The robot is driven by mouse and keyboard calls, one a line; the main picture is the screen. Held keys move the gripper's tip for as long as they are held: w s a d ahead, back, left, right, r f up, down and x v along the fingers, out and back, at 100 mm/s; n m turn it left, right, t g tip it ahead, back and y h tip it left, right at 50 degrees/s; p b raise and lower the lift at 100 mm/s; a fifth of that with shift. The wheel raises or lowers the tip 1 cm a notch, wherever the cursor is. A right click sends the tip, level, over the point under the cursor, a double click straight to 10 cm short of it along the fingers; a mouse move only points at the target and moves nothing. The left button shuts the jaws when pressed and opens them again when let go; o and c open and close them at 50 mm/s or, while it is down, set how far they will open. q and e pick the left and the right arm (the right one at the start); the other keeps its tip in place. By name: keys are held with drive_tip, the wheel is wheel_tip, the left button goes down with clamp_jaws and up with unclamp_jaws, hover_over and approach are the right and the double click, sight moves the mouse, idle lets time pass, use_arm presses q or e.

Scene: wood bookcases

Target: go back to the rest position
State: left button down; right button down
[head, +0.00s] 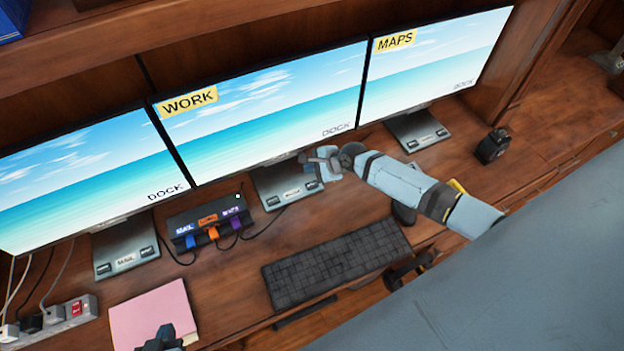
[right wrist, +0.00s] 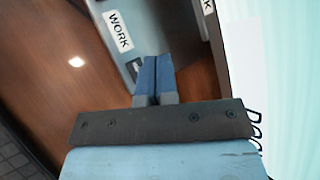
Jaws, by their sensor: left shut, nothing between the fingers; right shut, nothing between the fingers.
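My right gripper (head: 318,162) is shut and empty in front of the lower edge of the middle monitor, above that monitor's stand base (head: 277,195). In the right wrist view its two blue fingers (right wrist: 153,75) are together, with the stand base (right wrist: 147,30) and its WORK label behind them. I cannot tell whether the fingers touch the base. My left gripper (head: 163,338) shows only in part at the bottom edge of the head view, over the pink notebook (head: 150,308); it is shut and empty.
Monitors labelled WORK (head: 265,115) and MAPS (head: 435,50) and a third (head: 85,180) line the back. A dock with coloured plugs (head: 208,222), keyboard (head: 335,264), power strip (head: 78,312) and small black device (head: 493,146) are on the desk.

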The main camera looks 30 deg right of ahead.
idle(0.3)
drive_tip(key=shift+s+f, duration=0.1)
drive_tip(key=s+a+n+t, duration=0.1)
drive_tip(key=s+a+n, duration=0.3)
drive_tip(key=s+n, duration=0.25)
drive_tip(key=s+a+n+t, duration=0.1)
drive_tip(key=s+a+n, duration=0.35)
drive_tip(key=s, duration=0.35)
drive_tip(key=s+r+n+t+h, duration=0.1)
drive_tip(key=s+r+n, duration=0.3)
drive_tip(key=s+n, duration=0.6)
drive_tip(key=shift+s+d+r+n+t+h, duration=0.2)
drive_tip(key=shift+s+d+n+t+h, duration=0.25)
drive_tip(key=shift+n+h, duration=0.3)
